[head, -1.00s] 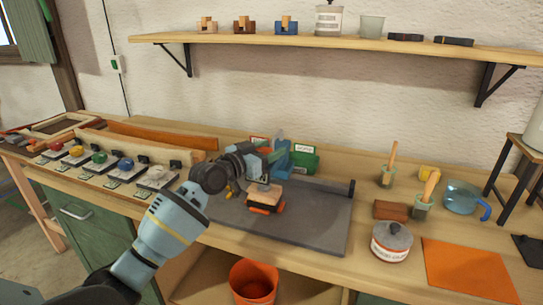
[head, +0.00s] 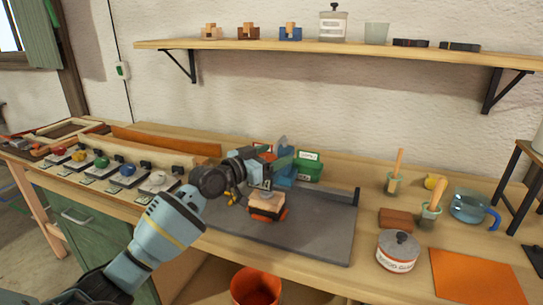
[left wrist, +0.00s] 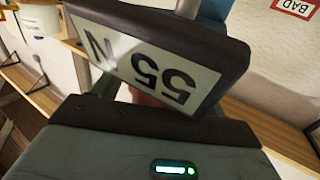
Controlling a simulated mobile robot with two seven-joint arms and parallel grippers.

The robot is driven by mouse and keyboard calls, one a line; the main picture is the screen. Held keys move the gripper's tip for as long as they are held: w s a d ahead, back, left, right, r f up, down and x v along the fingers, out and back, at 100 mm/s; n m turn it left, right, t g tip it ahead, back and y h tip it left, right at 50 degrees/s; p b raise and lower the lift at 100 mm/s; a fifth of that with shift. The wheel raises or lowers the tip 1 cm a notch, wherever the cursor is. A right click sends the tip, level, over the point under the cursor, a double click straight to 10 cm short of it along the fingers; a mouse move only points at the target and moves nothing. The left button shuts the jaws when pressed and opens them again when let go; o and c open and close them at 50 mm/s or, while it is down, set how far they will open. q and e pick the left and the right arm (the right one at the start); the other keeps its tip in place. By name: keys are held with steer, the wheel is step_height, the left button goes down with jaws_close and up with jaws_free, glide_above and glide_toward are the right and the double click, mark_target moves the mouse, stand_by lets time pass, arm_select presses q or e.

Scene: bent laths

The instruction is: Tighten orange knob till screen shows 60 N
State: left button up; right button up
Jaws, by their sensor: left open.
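A dark-framed screen (left wrist: 150,65) shows large in the left wrist view, upside down, and reads 55 N. In the head view an orange and black device (head: 266,214) with a pale wooden piece on top sits on the grey mat (head: 320,232). My left gripper (head: 267,183) is open, just above and behind this device. I cannot tell whether its fingers touch anything. The orange knob cannot be made out clearly; my gripper and the screen may hide it. My right gripper is not in view.
A row of small units with coloured knobs (head: 127,170) stands at the left. Green (head: 308,168) and blue (head: 284,172) containers stand behind the mat. A lidded pot (head: 398,252), brushes (head: 431,214) and a blue jug (head: 472,207) stand at the right.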

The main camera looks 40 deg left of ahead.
arm_select(q)
glide_above(249, 186)
steer(key=shift+w+d+f, duration=0.1)
steer(key=shift+w, duration=0.35)
steer(key=shift+s, duration=0.45)
